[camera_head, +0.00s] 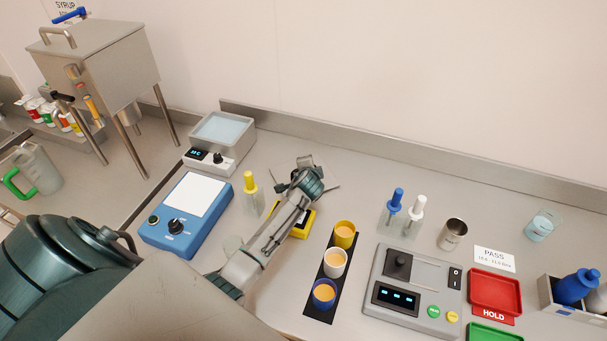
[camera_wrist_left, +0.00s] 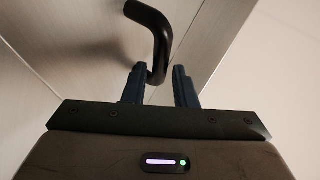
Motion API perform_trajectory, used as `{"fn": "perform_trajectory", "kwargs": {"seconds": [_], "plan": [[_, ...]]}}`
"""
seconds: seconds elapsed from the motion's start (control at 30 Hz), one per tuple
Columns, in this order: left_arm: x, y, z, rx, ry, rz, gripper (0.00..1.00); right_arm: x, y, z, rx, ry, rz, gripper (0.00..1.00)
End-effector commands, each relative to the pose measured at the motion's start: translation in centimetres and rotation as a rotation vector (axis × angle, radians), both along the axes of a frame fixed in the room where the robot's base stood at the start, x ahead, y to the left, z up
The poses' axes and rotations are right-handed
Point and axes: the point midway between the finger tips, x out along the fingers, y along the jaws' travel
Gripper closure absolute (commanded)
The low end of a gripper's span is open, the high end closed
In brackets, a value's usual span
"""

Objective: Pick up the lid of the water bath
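The water bath (camera_head: 205,158) is a grey metal box at the back left of the bench, its open top showing pale blue water. A grey metal plate (camera_head: 282,169) lies to its right, largely hidden by my left gripper; it appears to be the lid. My left gripper (camera_head: 306,181) is over it. In the left wrist view a bent black handle (camera_wrist_left: 157,38) stands on a brushed metal surface (camera_wrist_left: 85,40). The two dark blue fingertips of my left gripper (camera_wrist_left: 159,85) are apart, on either side of the handle's end, with a small gap showing. My right gripper is out of view.
A blue hotplate-like device (camera_head: 187,213) is left of my forearm, and a yellow-handled tool in a stand (camera_head: 250,185) is close by. A black strip with several cups (camera_head: 320,290) stands right of my arm. A grey control device (camera_head: 415,290) is further right.

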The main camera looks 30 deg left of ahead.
Motion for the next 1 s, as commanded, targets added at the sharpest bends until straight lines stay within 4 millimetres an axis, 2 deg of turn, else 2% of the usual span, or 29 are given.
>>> {"fn": "perform_trajectory", "kwargs": {"seconds": [0.33, 0.47, 0.83, 1.0], "plan": [[0.4, 0.2, -0.3, 0.0, 0.0, -0.001, 0.75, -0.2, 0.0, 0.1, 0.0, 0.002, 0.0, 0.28], [0.4, 0.2, -0.3, 0.0, 0.0, -0.001, 1.0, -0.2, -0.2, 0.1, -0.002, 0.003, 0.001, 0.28], [0.5, 0.3, 0.1, 0.001, -0.004, -0.001, 1.0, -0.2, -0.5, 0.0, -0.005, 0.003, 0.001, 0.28], [0.5, 0.2, 2.4, 0.0, -0.007, -0.002, 1.0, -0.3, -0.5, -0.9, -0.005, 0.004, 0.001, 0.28]]}}
